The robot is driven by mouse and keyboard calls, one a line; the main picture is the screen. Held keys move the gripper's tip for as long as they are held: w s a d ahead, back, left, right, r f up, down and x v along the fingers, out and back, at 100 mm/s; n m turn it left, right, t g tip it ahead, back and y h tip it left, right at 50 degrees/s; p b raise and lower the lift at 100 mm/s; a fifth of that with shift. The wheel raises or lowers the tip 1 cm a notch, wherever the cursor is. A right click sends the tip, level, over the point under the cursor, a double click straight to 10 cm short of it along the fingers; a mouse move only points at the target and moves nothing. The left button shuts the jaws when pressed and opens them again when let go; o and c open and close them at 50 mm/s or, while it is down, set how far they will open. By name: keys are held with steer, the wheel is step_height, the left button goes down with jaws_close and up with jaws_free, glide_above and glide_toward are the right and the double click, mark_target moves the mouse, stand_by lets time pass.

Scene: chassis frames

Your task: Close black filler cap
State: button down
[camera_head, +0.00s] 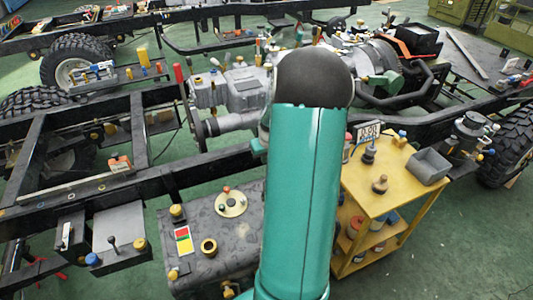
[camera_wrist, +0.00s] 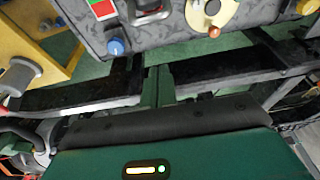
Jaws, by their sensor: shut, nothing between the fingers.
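A grey mottled tank (camera_head: 200,225) stands on the vehicle frame, left of my green arm. I cannot tell whether this is the black filler cap or an open neck. In the wrist view the tank (camera_wrist: 185,38) fills the top edge, and a dark fitting (camera_wrist: 150,12) on it is cut off by the picture edge. I cannot tell its cover's position.
The tank also bears a pale disc (camera_head: 231,204) with small knobs, a coloured label (camera_head: 183,240) and a yellow knob (camera_head: 176,212). A yellow cart (camera_head: 375,205) stands to the right, with a grey bin (camera_head: 429,166). Black frame rails (camera_head: 120,195) cross behind the tank.

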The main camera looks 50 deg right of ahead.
steer(key=shift+s+a+f, duration=0.25)
steer(key=shift+s+f, duration=0.15)
steer(key=shift+f, duration=0.3)
steer(key=shift+s+a+f, duration=0.2)
steer(key=shift+s+f, duration=0.2)
steer(key=shift+f, duration=0.25)
steer(key=shift+s+a+f, duration=0.25)
steer(key=shift+s+f, duration=0.15)
steer(key=shift+f, duration=0.3)
steer(key=shift+s+a+r+t, duration=0.1)
steer(key=shift+s+a+t, duration=0.1)
steer(key=shift+s+t, duration=0.1)
steer(key=shift+h, duration=0.3)
